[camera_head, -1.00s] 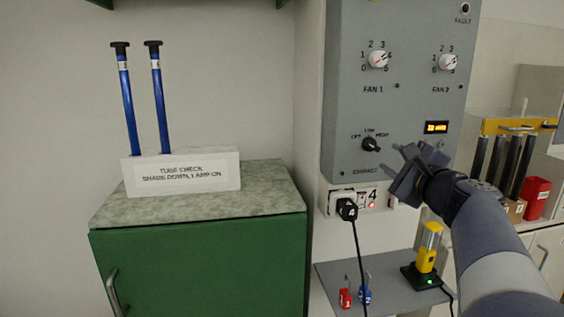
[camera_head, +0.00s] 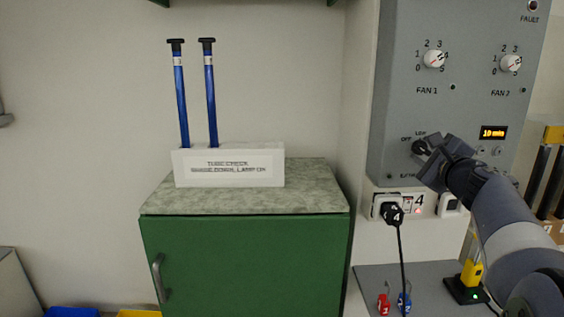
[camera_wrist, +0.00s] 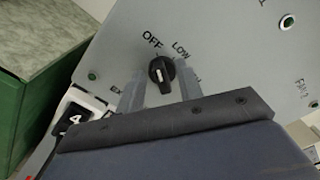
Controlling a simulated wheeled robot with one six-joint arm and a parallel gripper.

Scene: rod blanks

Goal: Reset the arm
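My gripper (camera_head: 424,160) is at the lower part of the grey control panel (camera_head: 395,110), at the black rotary knob (camera_head: 419,147) marked OFF and LOW. In the wrist view the knob (camera_wrist: 162,72) shows between my two fingertips (camera_wrist: 162,92), with a narrow gap on each side. The fingers are apart and hold nothing that I can see; whether they touch the knob I cannot tell. My arm reaches in from the lower right.
Two blue tubes (camera_head: 182,100) stand in a white holder (camera_head: 228,182) on a green cabinet (camera_head: 245,255). A plug (camera_head: 392,214) sits below the panel. A grey shelf (camera_head: 430,285) bears red and blue tags and a yellow device (camera_head: 471,273). Blue and yellow bins show at the floor.

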